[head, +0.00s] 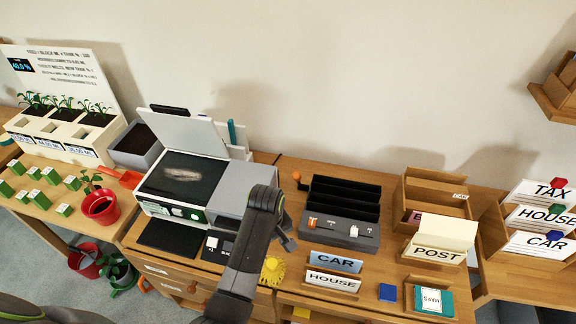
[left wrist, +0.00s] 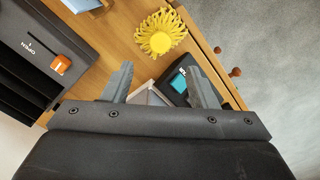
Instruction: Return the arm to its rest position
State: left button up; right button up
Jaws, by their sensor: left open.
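My left arm rises from the bottom middle of the head view, and its gripper (head: 285,238) is over the desk between the printer and the dark sorter. In the left wrist view the two fingers of my left gripper (left wrist: 161,88) stand wide apart with nothing held between them. A yellow ribbed object (left wrist: 160,32) lies on the desk beyond the fingers; in the head view it shows (head: 272,270) beside my arm. My right gripper is not in view.
A printer-scanner (head: 184,180) stands left of my arm. A dark slotted sorter (head: 341,212), CAR (head: 335,261) and HOUSE (head: 331,282) signs, and a POST box (head: 434,251) stand on the right. Planters (head: 62,131) and a red pot (head: 100,207) are far left.

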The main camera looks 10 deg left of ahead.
pick_arm(q)
jog(key=s+a+r+m+t+y, duration=0.1)
jog(key=s+a+r+m+t, duration=0.2)
jog(key=s+a, duration=0.75)
jog(key=s+a+r+m+t+y, duration=0.1)
jog(key=s+a+r+m, duration=0.5)
jog(key=s, duration=0.7)
notch_tip(320, 180, down, 32)
jog(key=a+n+g+b, duration=0.1)
jog(key=a+g+b, duration=0.1)
jog(key=b, duration=0.2)
pick_arm(e)
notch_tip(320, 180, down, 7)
jog(key=b, duration=0.2)
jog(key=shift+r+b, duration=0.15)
jog(key=shift+b, duration=0.2)
pick_arm(q)
jog(key=s+d+f+h, duration=0.1)
jog(key=s+f, duration=1.4)
jog(key=f, duration=0.2)
jog(key=shift+d+f+g, duration=0.2)
jog(key=shift+g, duration=0.2)
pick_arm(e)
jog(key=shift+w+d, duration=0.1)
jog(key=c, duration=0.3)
